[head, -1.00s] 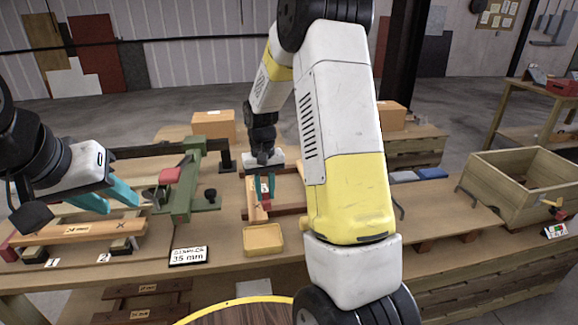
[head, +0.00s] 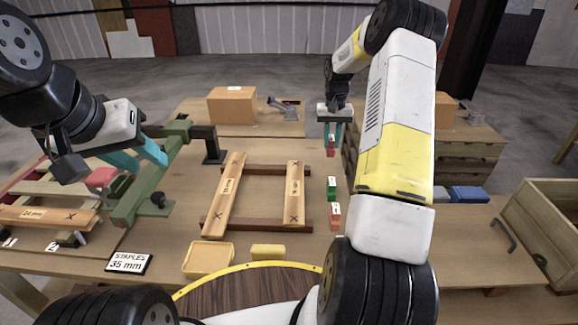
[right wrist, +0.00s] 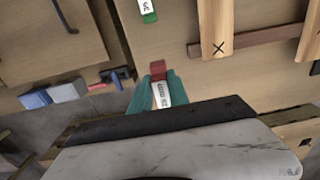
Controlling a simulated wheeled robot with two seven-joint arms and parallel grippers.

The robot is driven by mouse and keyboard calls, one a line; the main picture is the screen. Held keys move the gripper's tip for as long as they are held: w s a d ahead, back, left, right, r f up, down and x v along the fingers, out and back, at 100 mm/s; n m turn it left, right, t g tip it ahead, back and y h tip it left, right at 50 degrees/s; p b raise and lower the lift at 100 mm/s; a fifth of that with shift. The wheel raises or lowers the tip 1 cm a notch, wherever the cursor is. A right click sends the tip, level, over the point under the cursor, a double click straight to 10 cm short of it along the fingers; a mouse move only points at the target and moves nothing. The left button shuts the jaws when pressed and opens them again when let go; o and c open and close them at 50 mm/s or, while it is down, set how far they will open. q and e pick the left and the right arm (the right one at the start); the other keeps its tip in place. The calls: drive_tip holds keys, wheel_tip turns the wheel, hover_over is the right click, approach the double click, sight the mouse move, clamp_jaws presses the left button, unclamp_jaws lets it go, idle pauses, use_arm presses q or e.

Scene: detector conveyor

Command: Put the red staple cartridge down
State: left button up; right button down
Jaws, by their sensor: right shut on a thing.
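The red staple cartridge (head: 331,146) is held between the teal fingers of my right gripper (head: 332,134), behind the other cartridges near the bench's right edge. In the right wrist view the red cartridge (right wrist: 160,88), with its white label, shows between the fingertips (right wrist: 158,86). I cannot tell whether it touches the bench top. A green cartridge (head: 331,188) and an orange-red cartridge (head: 336,216) stand in a row in front of it. My left gripper (head: 137,158) is open and empty above the green clamp fixture (head: 150,180) at the left.
A wooden frame (head: 228,188) with marked slats lies left of the cartridges. A yellow tray (head: 208,259) and a yellow block (head: 267,252) are at the front. A cardboard box (head: 232,105) and a grey stapler (head: 284,110) stand at the back. A "STAPLES 35 mm" sign (head: 130,262) is at front left.

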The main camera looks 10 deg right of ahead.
wheel_tip(320, 180, down, 8)
drive_tip(key=shift+a+f, duration=0.1)
drive_tip(key=shift+f, duration=0.05)
idle(0.3)
drive_tip(key=c, duration=1.2)
unclamp_jaws()
drive_tip(key=shift+f, duration=0.1)
